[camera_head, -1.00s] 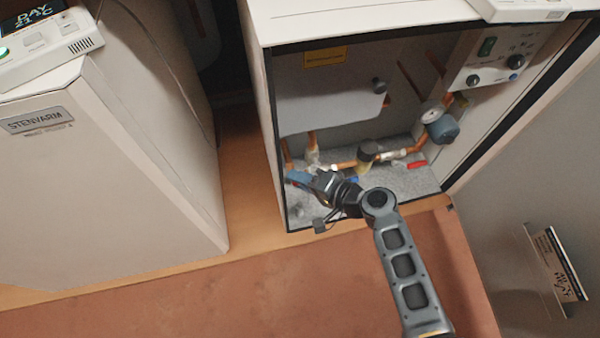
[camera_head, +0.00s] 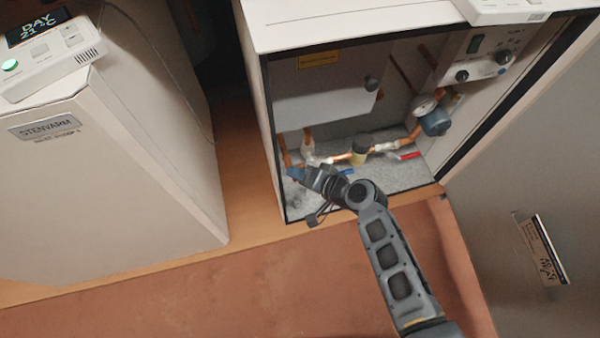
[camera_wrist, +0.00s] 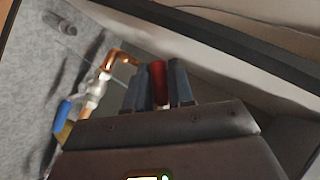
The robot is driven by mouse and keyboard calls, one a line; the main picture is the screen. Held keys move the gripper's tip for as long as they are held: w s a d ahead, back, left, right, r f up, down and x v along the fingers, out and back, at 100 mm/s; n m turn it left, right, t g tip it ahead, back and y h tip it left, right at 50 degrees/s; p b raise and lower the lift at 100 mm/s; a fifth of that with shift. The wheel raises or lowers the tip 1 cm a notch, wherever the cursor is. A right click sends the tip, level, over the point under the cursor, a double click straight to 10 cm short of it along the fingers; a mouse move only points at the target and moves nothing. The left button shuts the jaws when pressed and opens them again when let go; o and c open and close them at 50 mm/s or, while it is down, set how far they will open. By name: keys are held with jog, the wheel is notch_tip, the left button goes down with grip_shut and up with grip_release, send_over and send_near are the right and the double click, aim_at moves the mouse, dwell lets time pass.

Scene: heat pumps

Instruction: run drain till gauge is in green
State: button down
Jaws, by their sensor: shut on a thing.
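The pressure gauge (camera_head: 424,105) is a small round dial at the right inside the open cabinet, beside a blue-grey round part. Its needle and green zone are too small to read. My gripper (camera_head: 296,174) reaches into the cabinet's lower left corner. In the wrist view its fingers (camera_wrist: 158,84) are shut on a red handle (camera_wrist: 159,83), beside a copper pipe (camera_wrist: 122,56). Whether this handle is the drain cannot be told. A blue lever (camera_wrist: 64,112) on a valve is left of the fingers. Another red lever (camera_head: 409,156) lies at the right on the pipework.
The open cabinet door (camera_head: 510,170) stands at the right. A control panel (camera_head: 487,57) with knobs is at the upper right inside. A grey box (camera_head: 325,95) hangs above the pipes. A second unit (camera_head: 110,170) stands at the left; bare floor (camera_head: 200,290) lies in front.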

jog(key=c, duration=1.1)
grip_release()
jog(key=p+v, duration=0.2)
jog(key=v, duration=0.5)
jog(key=shift+s+d+r+p, duration=0.2)
jog(key=shift+d+p, duration=0.1)
